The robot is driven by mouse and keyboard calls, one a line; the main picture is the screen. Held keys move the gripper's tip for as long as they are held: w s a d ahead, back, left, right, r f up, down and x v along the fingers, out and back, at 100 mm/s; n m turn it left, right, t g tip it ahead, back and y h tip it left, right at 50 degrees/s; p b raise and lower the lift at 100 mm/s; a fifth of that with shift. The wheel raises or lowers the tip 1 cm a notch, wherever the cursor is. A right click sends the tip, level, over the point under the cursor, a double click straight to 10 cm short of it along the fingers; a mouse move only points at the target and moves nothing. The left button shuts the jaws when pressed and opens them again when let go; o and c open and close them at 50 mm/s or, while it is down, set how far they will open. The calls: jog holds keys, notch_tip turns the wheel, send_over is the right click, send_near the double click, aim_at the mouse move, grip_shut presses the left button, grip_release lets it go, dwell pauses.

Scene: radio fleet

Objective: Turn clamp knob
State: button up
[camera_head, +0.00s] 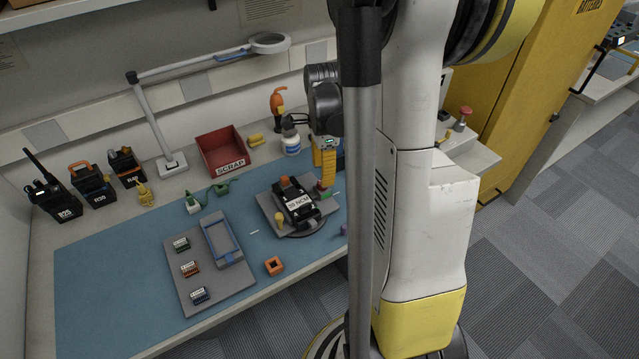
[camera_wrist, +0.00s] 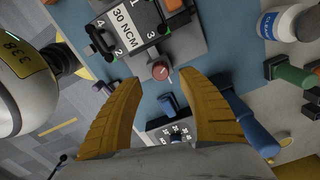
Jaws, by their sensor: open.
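A grey fixture plate (camera_head: 268,206) on the blue mat holds a black device labelled "30 NCM" (camera_head: 298,203), also visible in the wrist view (camera_wrist: 128,25). A red knob (camera_wrist: 160,72) sits at the fixture's edge; it also shows in the head view (camera_head: 321,186). I take it as the clamp knob. My gripper (camera_wrist: 176,84) is open, its two yellow fingers spread. The red knob appears between and just beyond the fingertips, nearer the left one; contact cannot be told. In the head view my gripper (camera_head: 326,180) points down beside the fixture, partly hidden by my arm.
A small blue piece (camera_wrist: 168,104) lies near the fingers. A white bottle (camera_head: 291,142), red scrap bin (camera_head: 212,158), green tool (camera_head: 194,204) and grey tray (camera_head: 183,293) surround the fixture. The mat's left part is clear.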

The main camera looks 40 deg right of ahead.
notch_tip(320, 180, down, 5)
jog(key=shift+r+b, duration=0.15)
jog(key=shift+b, duration=0.55)
grip_shut()
